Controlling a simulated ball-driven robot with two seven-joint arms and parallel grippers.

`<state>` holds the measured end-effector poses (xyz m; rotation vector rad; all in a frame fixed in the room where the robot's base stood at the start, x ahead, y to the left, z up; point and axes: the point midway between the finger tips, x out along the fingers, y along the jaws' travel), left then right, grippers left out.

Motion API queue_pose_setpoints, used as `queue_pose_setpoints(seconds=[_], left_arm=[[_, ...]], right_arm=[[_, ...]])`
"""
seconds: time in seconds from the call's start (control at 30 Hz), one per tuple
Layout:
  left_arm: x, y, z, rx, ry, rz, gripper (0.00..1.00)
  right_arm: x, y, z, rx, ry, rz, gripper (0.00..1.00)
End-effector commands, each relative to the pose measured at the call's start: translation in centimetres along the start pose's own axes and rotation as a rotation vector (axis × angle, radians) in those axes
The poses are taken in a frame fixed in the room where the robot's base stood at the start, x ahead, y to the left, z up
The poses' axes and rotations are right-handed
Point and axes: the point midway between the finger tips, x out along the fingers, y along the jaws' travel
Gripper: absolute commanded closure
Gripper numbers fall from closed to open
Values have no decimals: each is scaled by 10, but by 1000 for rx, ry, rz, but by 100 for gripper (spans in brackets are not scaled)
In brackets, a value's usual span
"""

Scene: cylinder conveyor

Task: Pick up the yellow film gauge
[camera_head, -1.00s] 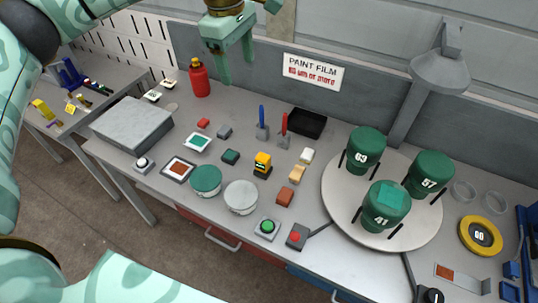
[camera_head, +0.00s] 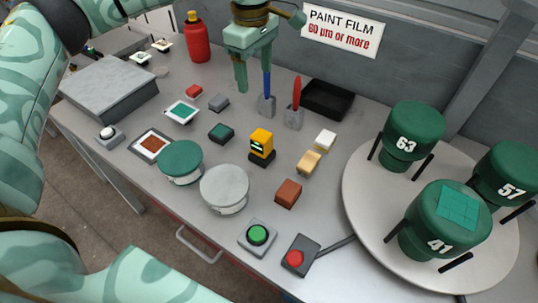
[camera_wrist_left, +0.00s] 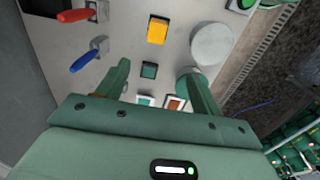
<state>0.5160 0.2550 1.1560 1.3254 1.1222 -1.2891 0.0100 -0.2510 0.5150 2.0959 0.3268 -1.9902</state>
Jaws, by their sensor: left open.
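The yellow film gauge (camera_head: 262,142) stands upright on the bench, a yellow block with a small dark display and a dark base. It also shows near the top of the left wrist view (camera_wrist_left: 157,30). My left gripper (camera_head: 254,84) points down, open and empty, behind and above the gauge, apart from it. In the left wrist view its fingers (camera_wrist_left: 155,72) are spread, with the gauge beyond the tips. My right gripper is not in view.
Green and grey round tins (camera_head: 180,160) stand left of and in front of the gauge. A dark green block (camera_head: 221,132) is left, a tan block (camera_head: 309,163) right. Blue and red upright tools (camera_head: 295,105) stand behind. A turntable (camera_head: 365,215) with green canisters is right.

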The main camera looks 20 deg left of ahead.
Motion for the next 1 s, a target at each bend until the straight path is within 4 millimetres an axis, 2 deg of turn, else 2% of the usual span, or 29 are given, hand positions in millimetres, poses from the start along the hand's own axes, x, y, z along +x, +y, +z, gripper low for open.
queue_pose_setpoints(seconds=[0.03, 0.1, 0.37, 0.6, 0.7, 1.0], left_arm=[[38, 3, 0, 0, -3, -17, 34], [54, 4, 0, 0, -4, -24, 34], [83, 5, -1, 0, -5, -33, 34], [143, 3, 0, -1, -7, -35, 34], [161, 2, 0, 0, -5, -32, 34], [184, 2, 1, 0, -5, -30, 34]], right_arm=[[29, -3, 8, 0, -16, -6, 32], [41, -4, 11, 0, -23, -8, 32], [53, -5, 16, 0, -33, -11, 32], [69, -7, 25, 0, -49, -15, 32], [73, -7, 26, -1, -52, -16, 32], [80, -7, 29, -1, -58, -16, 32]])
